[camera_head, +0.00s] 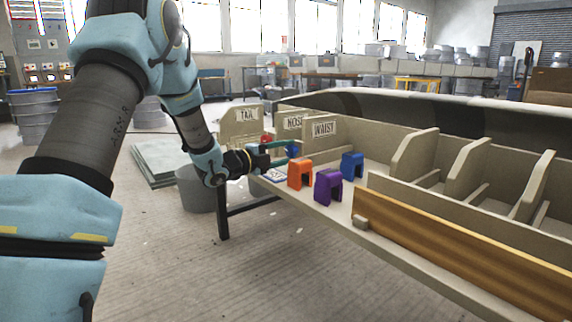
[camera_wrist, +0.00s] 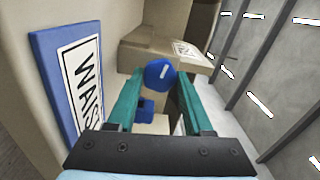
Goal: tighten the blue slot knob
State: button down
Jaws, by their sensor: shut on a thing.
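The blue slot knob (camera_wrist: 159,73) has a round face with a short pale mark on it. It sits between the teal fingertips of my gripper (camera_wrist: 158,82) in the wrist view, and the jaws are shut on it. In the head view my gripper (camera_head: 287,154) is at the left end of the long bench, with a small blue bit of the knob (camera_head: 292,150) showing between the fingers. The fingers hide part of the knob there. Another blue piece (camera_wrist: 146,106) shows below the knob in the wrist view.
An orange block (camera_head: 300,173), a purple block (camera_head: 328,186) and a blue block (camera_head: 352,166) stand on the bench beside my gripper. Panels labelled TAIL (camera_head: 247,115), NOSE (camera_head: 294,122) and WAIST (camera_head: 324,128) rise behind. A grey bin (camera_head: 195,192) stands below.

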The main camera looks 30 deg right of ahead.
jog(key=m+b, duration=0.3)
jog(key=b, duration=0.1)
jog(key=shift+f+m+b, duration=0.3)
jog(key=shift+f+m, duration=0.1)
jog(key=m+b, duration=0.3)
jog(key=b, duration=0.1)
jog(key=shift+m+b, duration=0.3)
jog(key=shift+b, duration=0.1)
jog(key=m+b, duration=0.2)
jog(key=shift+m+b, duration=0.3)
jog(key=shift+m, duration=0.1)
jog(key=m, duration=0.3)
jog(key=shift+r+m+b, duration=0.2)
jog(key=shift+m+b, duration=0.1)
jog(key=shift+b, duration=0.1)
jog(key=m, duration=0.9)
jog(key=shift+w, duration=0.1)
jog(key=m, duration=0.6)
jog(key=shift+d, duration=0.1)
jog(key=shift+m, duration=1.1)
jog(key=shift+w+r+m, duration=0.1)
jog(key=shift+m, duration=0.2)
